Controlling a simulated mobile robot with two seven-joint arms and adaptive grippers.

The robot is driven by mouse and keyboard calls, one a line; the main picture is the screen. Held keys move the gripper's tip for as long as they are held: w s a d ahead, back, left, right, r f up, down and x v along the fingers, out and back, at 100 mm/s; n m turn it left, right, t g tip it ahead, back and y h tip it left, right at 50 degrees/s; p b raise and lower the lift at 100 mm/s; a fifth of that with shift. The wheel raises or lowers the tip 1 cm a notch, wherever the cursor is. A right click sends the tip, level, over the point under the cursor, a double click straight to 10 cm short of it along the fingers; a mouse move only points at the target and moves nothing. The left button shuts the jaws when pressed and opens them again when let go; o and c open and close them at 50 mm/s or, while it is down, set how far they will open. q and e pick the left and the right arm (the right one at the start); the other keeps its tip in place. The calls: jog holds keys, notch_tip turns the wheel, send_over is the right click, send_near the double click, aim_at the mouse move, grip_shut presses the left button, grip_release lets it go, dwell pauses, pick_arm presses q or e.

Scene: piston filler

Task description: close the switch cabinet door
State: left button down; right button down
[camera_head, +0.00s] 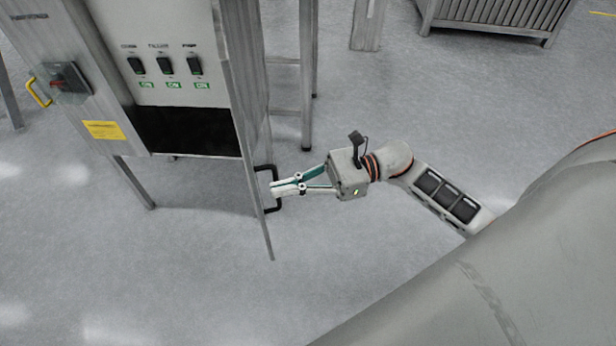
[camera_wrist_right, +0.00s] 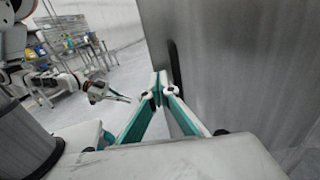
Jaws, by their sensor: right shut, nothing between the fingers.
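The switch cabinet (camera_head: 170,30) stands at the upper left of the head view. Its door (camera_head: 243,125) stands open and shows nearly edge-on; its flat grey face fills the right of the wrist view (camera_wrist_right: 250,70). A black bar handle (camera_head: 277,208) sticks out from the door's right side and shows as a dark upright bar in the wrist view (camera_wrist_right: 173,62). My right gripper (camera_head: 276,188) is shut and empty, its fingertips at the handle's opening, close to the door. Whether they touch it is unclear. What seems my left gripper (camera_wrist_right: 126,98) is small in the wrist view.
Inside the cabinet are several black switches (camera_head: 165,66) above a dark opening (camera_head: 190,130). A red rotary switch (camera_head: 66,80) sits on the left side. Metal legs (camera_head: 306,80) stand behind the door. The floor in front is clear.

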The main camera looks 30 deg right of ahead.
pick_arm(q)
jog(key=shift+s+a+f, duration=0.15)
jog(key=shift+s+f, duration=0.1)
jog(key=shift+s, duration=0.1)
pick_arm(e)
jog(key=shift+x, duration=0.95)
pick_arm(q)
jog(key=shift+w+r, duration=0.1)
jog(key=shift+w, duration=0.05)
